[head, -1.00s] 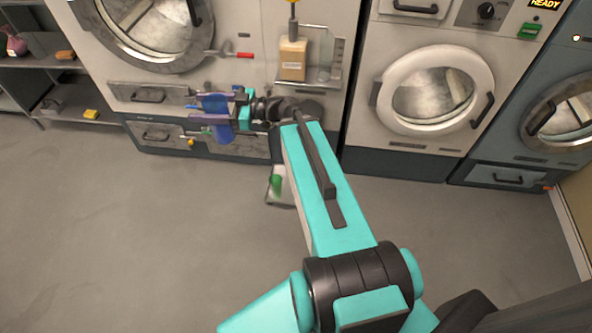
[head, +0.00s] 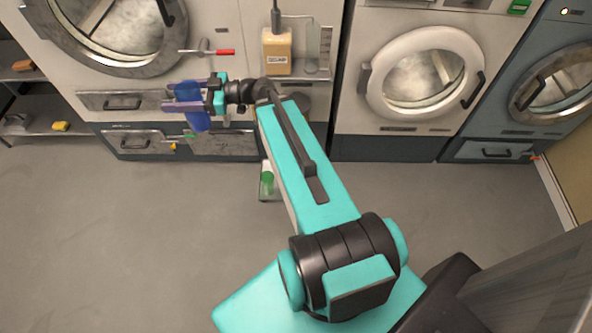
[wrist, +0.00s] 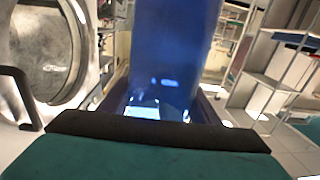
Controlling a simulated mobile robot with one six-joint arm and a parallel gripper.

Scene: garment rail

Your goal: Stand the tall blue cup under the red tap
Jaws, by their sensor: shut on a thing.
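The tall blue cup (head: 198,122) is between the purple fingers of my gripper (head: 170,97), which is shut on it in front of the left machine. The cup looks roughly upright, leaning slightly in the head view. In the wrist view the cup (wrist: 180,60) fills the middle, with the fingers beside it partly hidden. The red tap (head: 215,52), a small grey fitting with a red handle, sits on the left machine's front, above and slightly right of the cup in the head picture. The cup appears apart from the tap.
A tan dispenser box (head: 277,52) and a clear tube (head: 312,45) are right of the tap, above a small ledge. Drawers (head: 133,142) lie below the gripper. A bin-like container with something green (head: 267,180) stands on the floor. A shelf (head: 60,118) is far left.

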